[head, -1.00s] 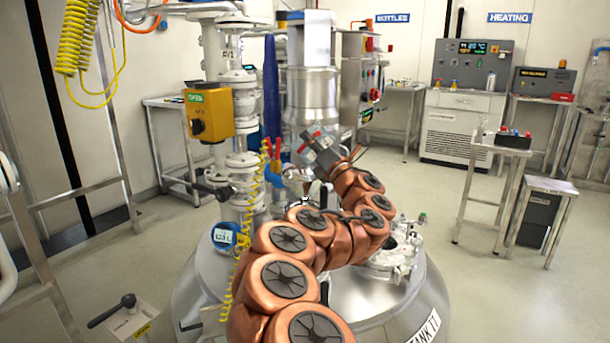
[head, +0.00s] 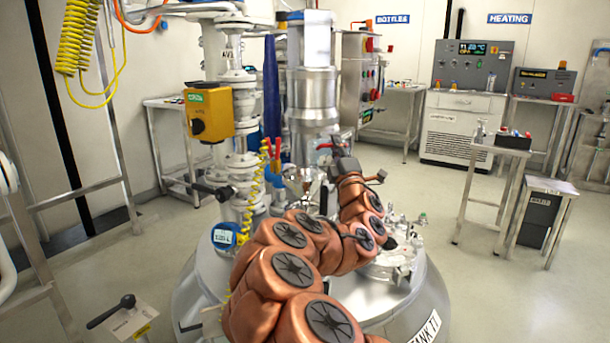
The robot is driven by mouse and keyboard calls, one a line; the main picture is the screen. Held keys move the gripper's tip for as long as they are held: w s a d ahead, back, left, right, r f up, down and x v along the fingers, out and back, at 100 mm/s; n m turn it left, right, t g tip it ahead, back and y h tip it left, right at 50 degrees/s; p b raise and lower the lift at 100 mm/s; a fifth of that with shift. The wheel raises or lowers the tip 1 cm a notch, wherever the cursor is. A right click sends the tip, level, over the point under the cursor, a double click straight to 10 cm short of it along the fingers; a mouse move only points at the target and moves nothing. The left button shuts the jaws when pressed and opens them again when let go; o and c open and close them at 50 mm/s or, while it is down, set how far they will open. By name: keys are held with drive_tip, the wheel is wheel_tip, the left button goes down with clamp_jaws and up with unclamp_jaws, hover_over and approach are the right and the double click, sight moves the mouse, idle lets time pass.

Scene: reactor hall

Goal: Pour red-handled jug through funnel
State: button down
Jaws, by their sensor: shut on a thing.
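My gripper (head: 343,158) is above the tank lid, right of the tall steel column, at the end of my copper-coloured arm. It is shut on the red-handled jug; a bit of red handle (head: 325,146) shows at its left. The jug's body is hard to make out against the steel column, so I cannot tell its tilt. A shiny, cone-like steel piece (head: 300,178), perhaps the funnel, stands low and left of the gripper. I cannot see any liquid or whether the jug's lip is over the funnel.
The tank (head: 205,285) fills the lower middle. Left of the gripper rise valve pipework with a yellow actuator box (head: 209,111), a coiled yellow hose and red-tipped handles. Fittings (head: 392,262) stand on the lid at right. The floor at right is clear up to a small steel table (head: 500,142).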

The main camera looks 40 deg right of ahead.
sight(348, 148)
drive_tip(key=shift+s+d+f+m+g+h, duration=0.15)
drive_tip(key=shift+f+m+h, duration=0.1)
drive_tip(key=shift+m, duration=0.25)
drive_tip(key=shift+w+d+f+m+g+h, duration=0.15)
drive_tip(key=shift+m+h, duration=0.1)
drive_tip(key=shift+m, duration=0.25)
drive_tip(key=d+m+p, duration=0.1)
drive_tip(key=s+r+m+g+h, duration=0.1)
drive_tip(key=shift+s+d+m+p, duration=0.1)
drive_tip(key=shift+d+m+p, duration=0.2)
drive_tip(key=shift+d+p, duration=0.1)
drive_tip(key=m, duration=0.1)
drive_tip(key=f+m+g+h, duration=0.1)
drive_tip(key=shift+s+d+f+m, duration=0.1)
drive_tip(key=shift+s+d+m, duration=0.05)
drive_tip(key=shift+d+m, duration=0.25)
drive_tip(key=s+d+f+m+g, duration=0.1)
drive_tip(key=d+f+m+g, duration=0.1)
drive_tip(key=f+m+g, duration=0.2)
drive_tip(key=s+d+f+m+g, duration=0.2)
drive_tip(key=f+m, duration=0.5)
drive_tip(key=m, duration=0.4)
drive_tip(key=shift+d+g, duration=0.7)
drive_tip(key=shift+g, duration=0.2)
drive_tip(key=shift+f, duration=0.2)
